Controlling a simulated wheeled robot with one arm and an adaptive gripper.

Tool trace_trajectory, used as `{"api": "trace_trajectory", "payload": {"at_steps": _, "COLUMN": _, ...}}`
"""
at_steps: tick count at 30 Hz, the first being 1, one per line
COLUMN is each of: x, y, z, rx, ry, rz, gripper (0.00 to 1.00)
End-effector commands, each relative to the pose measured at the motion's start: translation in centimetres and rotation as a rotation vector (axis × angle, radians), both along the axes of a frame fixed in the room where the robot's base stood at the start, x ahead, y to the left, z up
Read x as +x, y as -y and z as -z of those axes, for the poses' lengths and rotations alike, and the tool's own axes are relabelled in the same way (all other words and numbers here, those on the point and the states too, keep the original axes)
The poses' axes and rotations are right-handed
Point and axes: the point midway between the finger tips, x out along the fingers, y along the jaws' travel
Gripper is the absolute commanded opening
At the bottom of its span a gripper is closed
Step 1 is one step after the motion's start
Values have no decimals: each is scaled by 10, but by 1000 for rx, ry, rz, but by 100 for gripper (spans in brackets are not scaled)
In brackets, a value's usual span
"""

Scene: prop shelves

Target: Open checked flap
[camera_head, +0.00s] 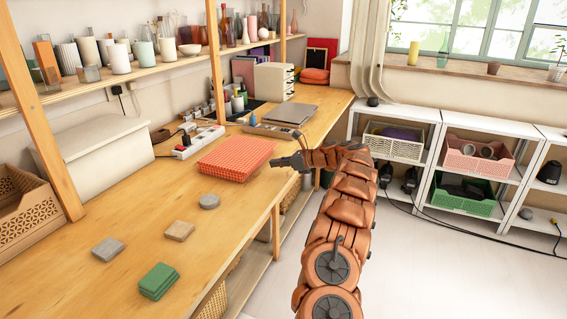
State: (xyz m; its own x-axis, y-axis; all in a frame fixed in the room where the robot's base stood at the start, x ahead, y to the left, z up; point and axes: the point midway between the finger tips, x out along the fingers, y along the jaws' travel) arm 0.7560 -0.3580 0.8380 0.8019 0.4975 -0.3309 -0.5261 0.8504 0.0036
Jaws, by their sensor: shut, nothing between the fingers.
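A flat red checked item (232,157) lies on the wooden table. Its checked top looks closed and lies level, with no visible gap under it. My gripper (281,162) is shut and empty, just right of the item's right corner. The fingertips point left toward that corner. I cannot tell from this view whether they touch it.
A grey laptop (290,114) is further back. Coasters and a green stack (158,281) lie in front. The table's right edge runs under my arm.

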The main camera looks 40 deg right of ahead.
Motion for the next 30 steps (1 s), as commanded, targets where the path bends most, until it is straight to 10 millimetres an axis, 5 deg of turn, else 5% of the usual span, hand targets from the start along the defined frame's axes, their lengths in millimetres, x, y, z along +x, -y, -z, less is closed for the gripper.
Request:
{"api": "trace_trajectory", "payload": {"at_steps": 10, "x": 34, "y": -20, "z": 13, "rx": -4, "ry": 2, "rz": 3, "gripper": 0}}
{"api": "trace_trajectory", "payload": {"at_steps": 30, "x": 40, "y": -28, "z": 9, "rx": -8, "ry": -6, "rz": -5, "gripper": 0}}
